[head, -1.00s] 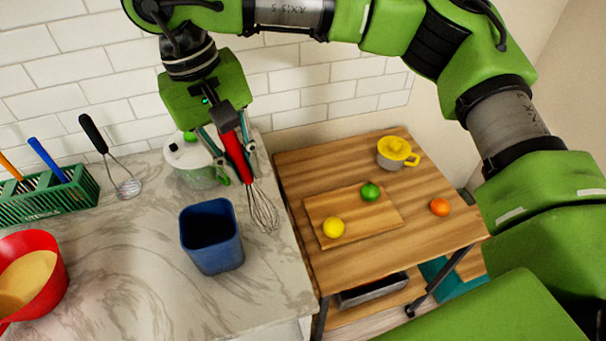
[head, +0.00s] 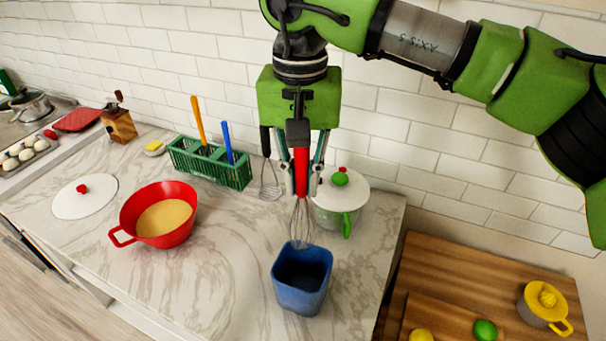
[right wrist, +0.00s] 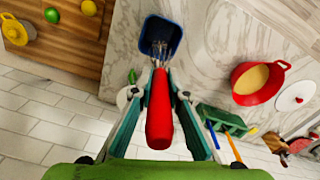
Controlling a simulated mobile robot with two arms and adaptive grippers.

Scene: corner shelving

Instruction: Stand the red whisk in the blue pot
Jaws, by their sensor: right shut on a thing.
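The red whisk (head: 301,172) hangs upright, wires down, in my right gripper (head: 301,185), which is shut on its red handle. The blue pot (head: 302,290) stands open and empty-looking on the marble counter. In the head view the wire tip shows just at the pot's back rim; I cannot tell its height above the rim. In the right wrist view the red handle (right wrist: 159,110) lies between the gripper's fingers (right wrist: 160,100), and the wires overlap the mouth of the blue pot (right wrist: 158,35). My left gripper is in no view.
A lidded glass pot (head: 340,200) stands right behind the whisk. A green rack (head: 212,165) with utensils and a red pan (head: 160,215) are to the left. A wooden table (head: 480,275) is at the right. The counter left of the blue pot is clear.

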